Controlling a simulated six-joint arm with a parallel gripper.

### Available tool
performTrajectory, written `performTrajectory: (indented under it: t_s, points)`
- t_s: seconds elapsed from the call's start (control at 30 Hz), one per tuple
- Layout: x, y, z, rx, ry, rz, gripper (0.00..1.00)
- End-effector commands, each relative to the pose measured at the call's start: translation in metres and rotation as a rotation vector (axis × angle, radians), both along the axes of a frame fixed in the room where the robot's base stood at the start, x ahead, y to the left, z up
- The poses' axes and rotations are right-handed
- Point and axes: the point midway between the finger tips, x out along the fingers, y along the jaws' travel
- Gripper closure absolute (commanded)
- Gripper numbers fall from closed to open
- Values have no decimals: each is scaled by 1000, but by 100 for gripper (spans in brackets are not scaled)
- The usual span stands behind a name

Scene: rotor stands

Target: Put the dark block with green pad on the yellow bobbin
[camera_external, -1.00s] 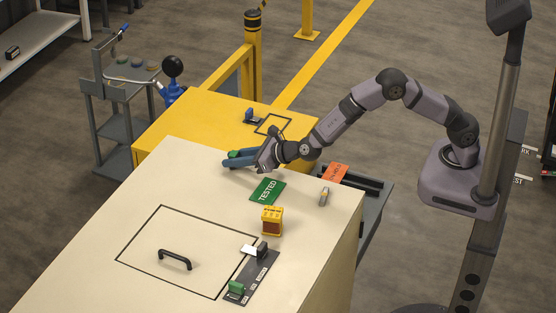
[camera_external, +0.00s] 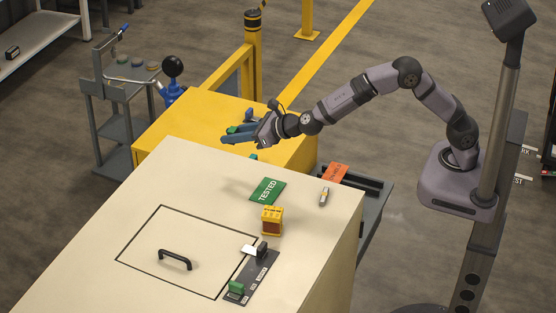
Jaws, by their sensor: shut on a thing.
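My gripper (camera_external: 232,135), with blue fingers, is above the far end of the cream bench top. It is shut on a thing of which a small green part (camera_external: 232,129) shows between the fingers. This fits the dark block with green pad, but the fingers hide most of it. The yellow bobbin (camera_external: 272,221), with a red-brown winding, stands upright on the bench top, nearer the camera and right of my gripper. Its top is clear.
A green TESTED card (camera_external: 267,191) lies between gripper and bobbin. A dark rack (camera_external: 252,277) carries a green block (camera_external: 236,288) and a dark, white-tabbed piece (camera_external: 262,249). A black handle (camera_external: 175,260) rises from the bench top. A small green thing (camera_external: 253,156) is at the far edge.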

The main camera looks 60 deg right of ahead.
Motion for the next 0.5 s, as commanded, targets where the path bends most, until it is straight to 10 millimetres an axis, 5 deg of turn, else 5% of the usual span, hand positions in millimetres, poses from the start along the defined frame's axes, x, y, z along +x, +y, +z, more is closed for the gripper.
performTrajectory:
  t_s: [0.27,0.5]
  points:
    - [-29,62,5,0,0,100,98]
    - [-89,156,13,1,-1,261,98]
